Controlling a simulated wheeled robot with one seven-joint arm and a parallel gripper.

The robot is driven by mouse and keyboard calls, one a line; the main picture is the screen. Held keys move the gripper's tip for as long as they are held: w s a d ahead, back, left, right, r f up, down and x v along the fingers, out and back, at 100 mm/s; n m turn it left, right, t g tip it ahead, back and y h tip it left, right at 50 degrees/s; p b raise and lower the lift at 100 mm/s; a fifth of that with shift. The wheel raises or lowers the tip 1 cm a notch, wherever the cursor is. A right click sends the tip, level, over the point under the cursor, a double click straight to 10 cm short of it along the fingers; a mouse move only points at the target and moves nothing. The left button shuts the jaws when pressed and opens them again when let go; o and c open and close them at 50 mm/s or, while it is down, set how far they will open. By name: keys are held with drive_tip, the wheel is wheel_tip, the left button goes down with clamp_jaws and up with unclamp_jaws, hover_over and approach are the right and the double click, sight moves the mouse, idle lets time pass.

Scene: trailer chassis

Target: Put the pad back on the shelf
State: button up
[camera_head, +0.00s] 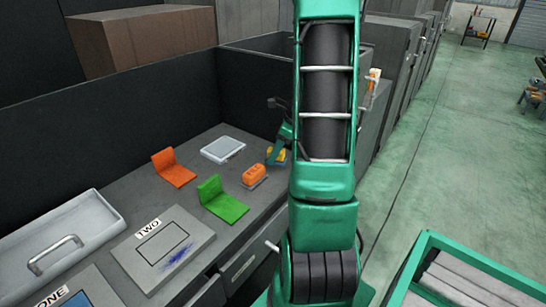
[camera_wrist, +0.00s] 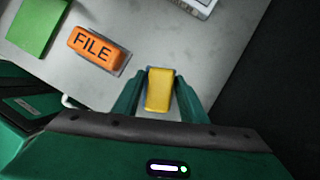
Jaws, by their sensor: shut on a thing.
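A yellow block (camera_head: 277,154), which may be the pad, is at the right end of the grey worktop. It also shows in the wrist view (camera_wrist: 159,91), between the two green fingers of my gripper (camera_wrist: 160,95). The fingers are shut on its sides. I cannot tell whether the block rests on the worktop or is just above it. In the head view my gripper (camera_head: 280,147) is partly hidden behind my arm. An orange block marked FILE (camera_wrist: 97,48) lies left of the gripper, apart from it; it also shows in the head view (camera_head: 254,175). I cannot make out which surface is the shelf.
A green angled piece (camera_head: 223,202), an orange one (camera_head: 173,168) and a pale flat box (camera_head: 222,149) stand on the worktop. A board marked TWO (camera_head: 163,248) and a grey tray (camera_head: 68,240) are at left. Dark panels rise behind. Open green floor lies right.

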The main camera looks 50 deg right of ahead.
drive_tip(key=shift+f, duration=0.8)
drive_tip(key=o, duration=1.3)
drive_tip(key=shift+f, duration=0.1)
drive_tip(key=v, duration=1.2)
drive_tip(key=s+a+r+n+g, duration=0.1)
drive_tip(key=s+a+r+n, duration=0.15)
drive_tip(key=a+n, duration=0.4)
drive_tip(key=s+a+r+n+g, duration=0.1)
drive_tip(key=s+a+n, duration=0.2)
drive_tip(key=a+n, duration=0.4)
drive_tip(key=s+a+f+n+g+h, duration=0.1)
drive_tip(key=s+a+n+g, duration=0.1)
drive_tip(key=s+a+n, duration=0.7)
drive_tip(key=shift+s+n+h, duration=0.4)
drive_tip(key=shift+s+n, duration=0.45)
drive_tip(key=shift+s, duration=0.3)
